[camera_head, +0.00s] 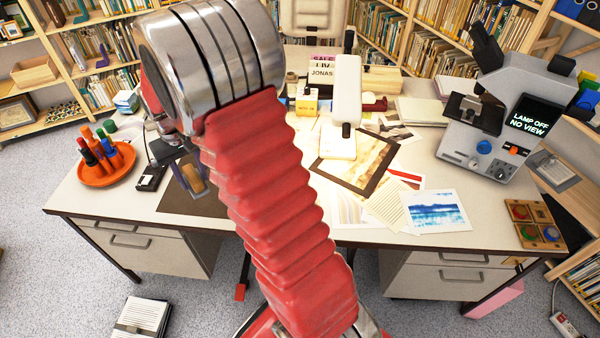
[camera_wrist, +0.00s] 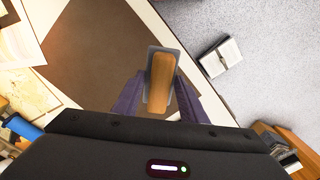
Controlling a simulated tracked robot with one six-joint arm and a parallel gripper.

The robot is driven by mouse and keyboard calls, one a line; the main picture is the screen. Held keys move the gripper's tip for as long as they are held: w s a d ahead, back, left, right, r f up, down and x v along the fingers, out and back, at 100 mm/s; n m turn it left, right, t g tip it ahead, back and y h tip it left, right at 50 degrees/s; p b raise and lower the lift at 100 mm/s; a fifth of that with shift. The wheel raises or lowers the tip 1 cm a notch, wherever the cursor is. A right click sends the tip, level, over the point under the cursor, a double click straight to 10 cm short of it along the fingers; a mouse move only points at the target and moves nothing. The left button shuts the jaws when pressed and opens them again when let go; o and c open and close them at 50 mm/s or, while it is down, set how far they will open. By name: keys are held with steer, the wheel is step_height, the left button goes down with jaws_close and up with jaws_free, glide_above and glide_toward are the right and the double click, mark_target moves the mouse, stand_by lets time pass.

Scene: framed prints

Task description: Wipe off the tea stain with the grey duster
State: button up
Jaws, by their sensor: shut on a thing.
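The grey duster (camera_wrist: 161,82) has a wooden back and a grey rim. My gripper (camera_wrist: 158,90) is shut on it, with one purple finger on each side. In the head view the duster (camera_head: 192,178) shows in my gripper at the left part of the desk, by the dark brown mat (camera_head: 205,203). In the wrist view it is over the right edge of the brown mat (camera_wrist: 95,55). I cannot tell whether the duster touches the surface. I cannot make out a tea stain; my arm hides part of the desk and mat.
An orange tray of bottles (camera_head: 107,166) and a small black device (camera_head: 151,177) stand left of my gripper. A dark-framed print (camera_head: 328,178) and loose sheets (camera_head: 436,212) lie right of my arm. A grey viewer machine (camera_head: 475,150) stands at the right. A notebook (camera_head: 142,318) lies on the floor.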

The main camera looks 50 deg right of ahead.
steer(key=s+d+f+m, duration=0.2)
steer(key=s+d+m, duration=0.2)
steer(key=s+d, duration=0.5)
steer(key=s+d+f+m, duration=0.2)
steer(key=s+d+m, duration=0.2)
steer(key=s+d, duration=0.6)
steer(key=d, duration=0.3)
steer(key=shift+s+d+f+m, duration=0.2)
steer(key=shift+d+f+m, duration=0.05)
steer(key=shift+d+m, duration=0.05)
